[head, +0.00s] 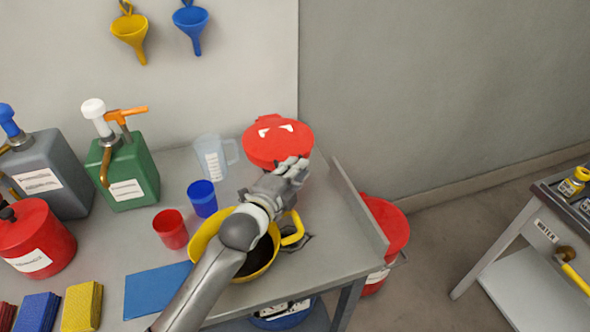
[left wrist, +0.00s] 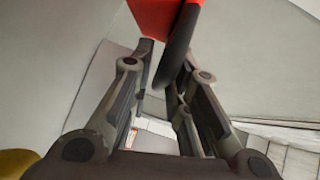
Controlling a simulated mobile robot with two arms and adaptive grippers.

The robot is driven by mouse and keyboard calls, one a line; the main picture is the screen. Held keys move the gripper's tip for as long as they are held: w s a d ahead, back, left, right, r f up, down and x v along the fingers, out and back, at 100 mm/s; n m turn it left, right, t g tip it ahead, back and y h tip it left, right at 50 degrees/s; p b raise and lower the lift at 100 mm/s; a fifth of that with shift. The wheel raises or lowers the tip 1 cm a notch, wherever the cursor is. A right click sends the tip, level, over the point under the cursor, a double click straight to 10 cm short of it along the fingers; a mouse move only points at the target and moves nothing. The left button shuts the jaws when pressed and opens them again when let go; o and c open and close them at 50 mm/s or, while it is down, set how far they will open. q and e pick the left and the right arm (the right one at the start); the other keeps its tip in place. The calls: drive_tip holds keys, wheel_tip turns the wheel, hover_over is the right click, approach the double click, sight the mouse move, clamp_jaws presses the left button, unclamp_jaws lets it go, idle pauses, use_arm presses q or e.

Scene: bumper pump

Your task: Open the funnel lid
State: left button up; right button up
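A round red lid-like piece (head: 278,138) with white marks on top stands at the back right of the table; I take it for the funnel lid. My left gripper (head: 294,168) is at its near lower edge in the head view, covering a little of it. In the left wrist view, my left gripper (left wrist: 164,62) has its fingers apart. A red part (left wrist: 163,16) with a dark edge (left wrist: 179,45) lies at or just beyond the fingertips. I cannot tell whether they touch. The lid looks closed. My right gripper is not in view.
A yellow pan-like container (head: 203,232) with dark contents sits under my left arm. A clear jug (head: 212,158), blue cup (head: 202,198) and red cup (head: 170,229) stand left. Pump cans (head: 122,173) are farther left. A raised edge (head: 358,208) bounds the table's right side.

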use_arm(q)
clamp_jaws()
